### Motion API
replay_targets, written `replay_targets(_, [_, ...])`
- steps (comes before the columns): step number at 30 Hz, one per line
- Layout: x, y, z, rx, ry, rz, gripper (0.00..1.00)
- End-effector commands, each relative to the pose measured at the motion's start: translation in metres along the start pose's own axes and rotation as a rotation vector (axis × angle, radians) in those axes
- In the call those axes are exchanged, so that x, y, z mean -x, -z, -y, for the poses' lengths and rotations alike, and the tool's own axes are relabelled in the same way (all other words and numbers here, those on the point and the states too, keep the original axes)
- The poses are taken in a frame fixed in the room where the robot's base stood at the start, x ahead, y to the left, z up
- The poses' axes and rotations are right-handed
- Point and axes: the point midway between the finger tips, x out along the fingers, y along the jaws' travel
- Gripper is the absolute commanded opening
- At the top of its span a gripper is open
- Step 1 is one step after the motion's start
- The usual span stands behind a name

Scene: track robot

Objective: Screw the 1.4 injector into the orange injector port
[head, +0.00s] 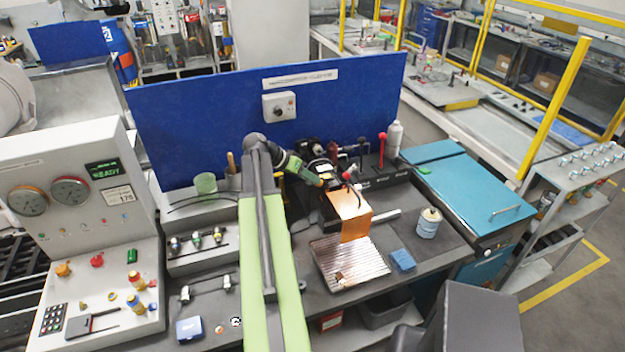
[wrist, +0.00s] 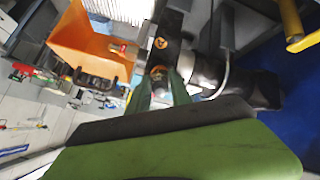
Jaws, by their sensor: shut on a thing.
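My gripper (head: 324,180) is at the dark machine block with the orange chute, at the back of the bench. In the wrist view its green fingers (wrist: 160,80) are shut on a small brass-coloured part, seemingly the injector (wrist: 158,72). The fingers hide much of it, and no 1.4 marking can be read. An orange-ringed spot, seemingly the orange injector port (wrist: 160,42), shows on the dark block just beyond the fingertips. The held part looks close to the block; I cannot tell whether it touches the port.
The orange chute (head: 355,228) hangs over a ribbed metal tray (head: 335,273). A rack (head: 205,255) with several small fittings stands left of my arm. A blue sponge (head: 402,260) and a can (head: 428,224) are at right. A blue panel (head: 200,120) closes the back.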

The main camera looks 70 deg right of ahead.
Motion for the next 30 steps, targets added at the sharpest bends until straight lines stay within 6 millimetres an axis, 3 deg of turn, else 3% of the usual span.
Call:
replay_targets(5, [-0.0002, -0.0001, -0.0001, -0.058, 0.0, 0.001, 0.0])
replay_targets(19, [-0.0008, -0.0001, -0.0003, -0.957, -0.001, 0.006, 0.0])
replay_targets(22, [-0.0008, -0.0001, -0.0003, -1.039, -0.001, 0.006, 0.0])
replay_targets(30, [-0.0009, -0.0001, -0.0004, -1.054, -0.001, 0.006, 0.0])
